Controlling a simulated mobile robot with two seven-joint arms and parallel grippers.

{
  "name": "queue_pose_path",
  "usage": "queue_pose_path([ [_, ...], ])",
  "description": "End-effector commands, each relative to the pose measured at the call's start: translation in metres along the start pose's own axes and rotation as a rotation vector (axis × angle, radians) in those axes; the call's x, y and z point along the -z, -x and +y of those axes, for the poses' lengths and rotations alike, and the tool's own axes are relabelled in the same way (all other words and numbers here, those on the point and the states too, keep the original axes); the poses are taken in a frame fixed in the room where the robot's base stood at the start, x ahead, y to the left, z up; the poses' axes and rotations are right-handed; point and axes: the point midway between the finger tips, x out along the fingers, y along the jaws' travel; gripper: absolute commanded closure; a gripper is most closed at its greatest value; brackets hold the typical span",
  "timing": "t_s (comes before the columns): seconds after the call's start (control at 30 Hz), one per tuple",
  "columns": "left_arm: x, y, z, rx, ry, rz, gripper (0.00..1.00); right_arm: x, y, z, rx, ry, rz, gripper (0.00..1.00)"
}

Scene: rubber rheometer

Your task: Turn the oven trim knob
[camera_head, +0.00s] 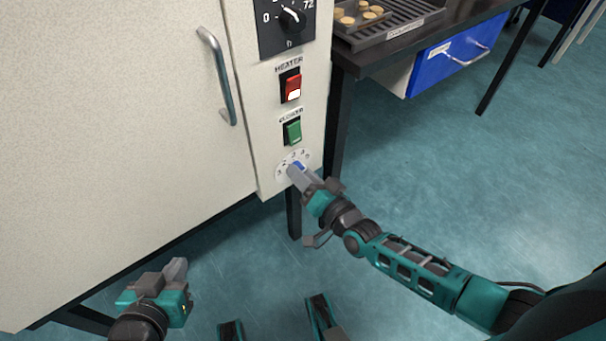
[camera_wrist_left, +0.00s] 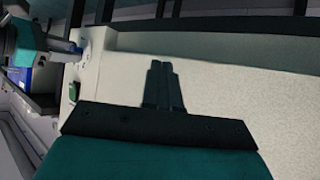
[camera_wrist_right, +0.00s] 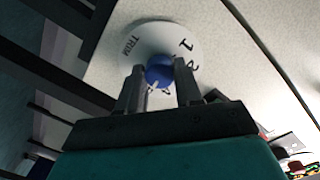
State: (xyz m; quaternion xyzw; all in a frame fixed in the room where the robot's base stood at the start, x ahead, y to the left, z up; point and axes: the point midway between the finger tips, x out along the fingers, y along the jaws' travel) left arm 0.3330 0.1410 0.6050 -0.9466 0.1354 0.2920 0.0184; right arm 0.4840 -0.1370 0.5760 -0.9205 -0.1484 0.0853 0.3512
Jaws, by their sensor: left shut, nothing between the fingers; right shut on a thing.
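The oven trim knob is a small blue knob (camera_wrist_right: 159,72) on a round white dial (camera_wrist_right: 140,40) marked TRIM with numbers. In the head view the dial (camera_head: 281,168) sits at the bottom of the oven's control strip, and the blue knob (camera_head: 299,165) shows at my right fingertips. My right gripper (camera_head: 296,172) is shut on the knob, one finger on each side of it in the right wrist view (camera_wrist_right: 160,90). My left gripper (camera_head: 178,266) is shut and empty, low in front of the oven door. Its fingers show together in the left wrist view (camera_wrist_left: 164,85).
Above the dial are a green switch (camera_head: 292,132), a red heater switch (camera_head: 291,88) and a black timer dial (camera_head: 291,20). The oven door handle (camera_head: 218,75) is to the left. A dark bench with a tray (camera_head: 400,22) and blue drawer (camera_head: 455,60) stands right.

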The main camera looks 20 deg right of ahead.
Motion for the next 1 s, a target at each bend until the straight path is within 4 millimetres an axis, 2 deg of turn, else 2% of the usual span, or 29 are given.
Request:
queue_pose_path([
  [0.13,0.001,0.000,0.000,0.000,0.000,0.002,1.00,-0.001,0.001,0.001,-0.002,-0.003,-0.002,0.96],
  [0.17,0.001,0.000,0.000,0.000,0.000,0.002,1.00,-0.001,0.001,0.001,-0.002,-0.003,-0.002,0.62],
  [0.4,0.001,0.000,0.000,0.000,0.000,0.004,1.00,-0.001,0.000,0.000,-0.001,-0.001,-0.001,0.40],
  [0.63,0.002,0.000,0.000,0.000,0.001,0.006,1.00,0.000,0.001,0.000,0.000,0.000,0.000,0.40],
  [0.73,0.004,0.001,0.000,0.001,0.001,0.007,1.00,0.000,0.007,0.000,-0.001,0.000,-0.001,0.40],
  [0.87,0.011,0.005,0.000,0.004,0.001,0.014,1.00,0.001,0.026,-0.001,-0.003,0.001,-0.004,0.40],
  [1.0,0.016,0.008,-0.003,0.010,-0.001,0.017,1.00,0.001,0.058,-0.001,-0.003,0.000,-0.005,0.40],
])
